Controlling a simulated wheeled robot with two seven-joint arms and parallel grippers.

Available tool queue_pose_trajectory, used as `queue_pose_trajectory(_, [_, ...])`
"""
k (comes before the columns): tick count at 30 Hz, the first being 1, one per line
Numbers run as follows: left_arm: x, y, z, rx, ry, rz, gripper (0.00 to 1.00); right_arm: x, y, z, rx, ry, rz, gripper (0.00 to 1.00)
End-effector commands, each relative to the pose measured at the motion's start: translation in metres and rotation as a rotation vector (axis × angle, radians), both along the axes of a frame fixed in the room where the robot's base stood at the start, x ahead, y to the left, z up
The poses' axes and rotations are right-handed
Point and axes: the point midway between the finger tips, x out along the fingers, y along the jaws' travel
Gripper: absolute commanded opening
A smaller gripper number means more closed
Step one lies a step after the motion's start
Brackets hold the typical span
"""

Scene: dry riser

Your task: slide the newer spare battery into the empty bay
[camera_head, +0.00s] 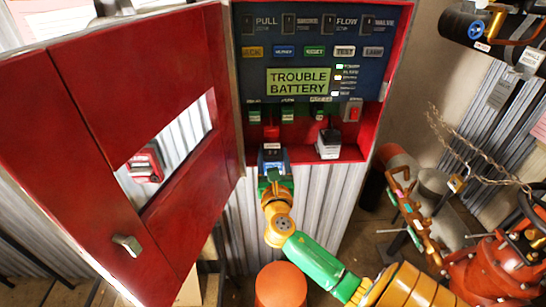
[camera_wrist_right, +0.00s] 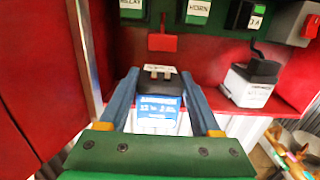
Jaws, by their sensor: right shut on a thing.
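My right gripper (camera_head: 274,160) is shut on a battery with a black top and a blue-and-white label; the battery (camera_wrist_right: 158,112) shows between the fingers in the right wrist view. It is at the left part of the red cabinet's lower shelf, below a hanging red connector (camera_wrist_right: 162,42). I cannot tell how far in it sits or whether it touches the shelf. A white-and-grey battery (camera_head: 328,146) stands at the right of the shelf; in the wrist view (camera_wrist_right: 248,88) a black lead is at its top. My left gripper is not in view.
The red cabinet door (camera_head: 110,110) stands open at the left, close to my right gripper. The panel display (camera_head: 298,81) reads "TROUBLE BATTERY". A grey box with a red front (camera_head: 352,111) hangs above the right battery. Red pipework (camera_head: 490,265) stands at the lower right.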

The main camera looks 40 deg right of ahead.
Motion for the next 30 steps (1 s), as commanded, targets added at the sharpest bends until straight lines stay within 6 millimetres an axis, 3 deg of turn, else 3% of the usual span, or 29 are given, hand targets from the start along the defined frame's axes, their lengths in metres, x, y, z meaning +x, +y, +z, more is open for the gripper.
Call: queue_pose_trajectory(30, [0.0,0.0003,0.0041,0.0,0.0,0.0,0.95,0.0095,-0.0074,0.003,-0.003,-0.004,0.0,0.0])
